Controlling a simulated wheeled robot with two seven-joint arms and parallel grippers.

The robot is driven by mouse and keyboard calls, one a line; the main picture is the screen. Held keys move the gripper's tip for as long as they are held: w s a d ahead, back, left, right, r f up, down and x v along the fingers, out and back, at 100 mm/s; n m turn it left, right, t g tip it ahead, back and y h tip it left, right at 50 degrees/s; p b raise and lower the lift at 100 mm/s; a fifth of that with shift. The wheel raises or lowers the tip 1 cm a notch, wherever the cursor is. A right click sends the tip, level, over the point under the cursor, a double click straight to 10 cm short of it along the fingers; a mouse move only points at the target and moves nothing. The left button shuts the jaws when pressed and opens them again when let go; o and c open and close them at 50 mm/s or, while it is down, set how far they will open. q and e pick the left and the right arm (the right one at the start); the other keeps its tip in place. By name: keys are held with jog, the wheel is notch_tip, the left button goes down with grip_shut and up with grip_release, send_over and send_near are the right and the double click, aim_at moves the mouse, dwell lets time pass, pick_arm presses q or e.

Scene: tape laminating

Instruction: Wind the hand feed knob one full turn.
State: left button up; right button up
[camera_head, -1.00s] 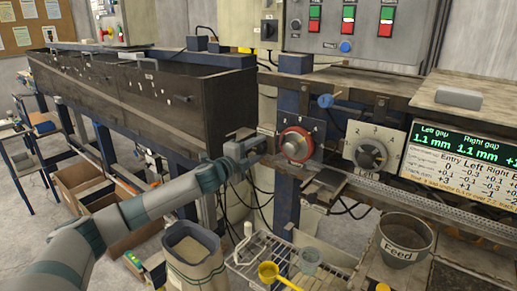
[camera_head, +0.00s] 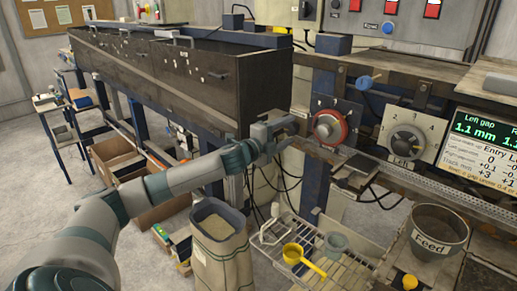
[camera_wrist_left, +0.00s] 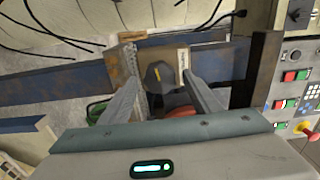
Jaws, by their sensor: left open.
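A dark knob (camera_wrist_left: 160,76) with a small yellow mark shows in the left wrist view, in front of a brown plate with a small pale label; the label is too small to read. My left gripper (camera_wrist_left: 162,98) is open, with one finger on each side of this knob; I cannot tell whether they touch it. In the head view my left gripper (camera_head: 290,125) is just left of a red-rimmed round dial (camera_head: 328,128) on a pale plate. There the gripper hides the dark knob. My right gripper is not in view.
A second dial (camera_head: 404,142) and a gap display (camera_head: 481,130) are to the right. Below are a wire rack with a yellow scoop (camera_head: 293,254), a Feed bucket (camera_head: 437,233) and an open sack (camera_head: 215,228). A long dark trough (camera_head: 160,75) runs behind my left arm.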

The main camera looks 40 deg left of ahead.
pick_arm(q)
jog(key=s+a+b, duration=0.1)
jog(key=s+b, duration=0.6)
jog(key=s, duration=0.8)
jog(key=shift+b, duration=0.3)
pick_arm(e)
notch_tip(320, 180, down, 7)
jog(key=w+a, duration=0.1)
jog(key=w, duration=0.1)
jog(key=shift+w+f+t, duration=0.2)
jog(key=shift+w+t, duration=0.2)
pick_arm(q)
jog(key=shift+s, duration=0.15)
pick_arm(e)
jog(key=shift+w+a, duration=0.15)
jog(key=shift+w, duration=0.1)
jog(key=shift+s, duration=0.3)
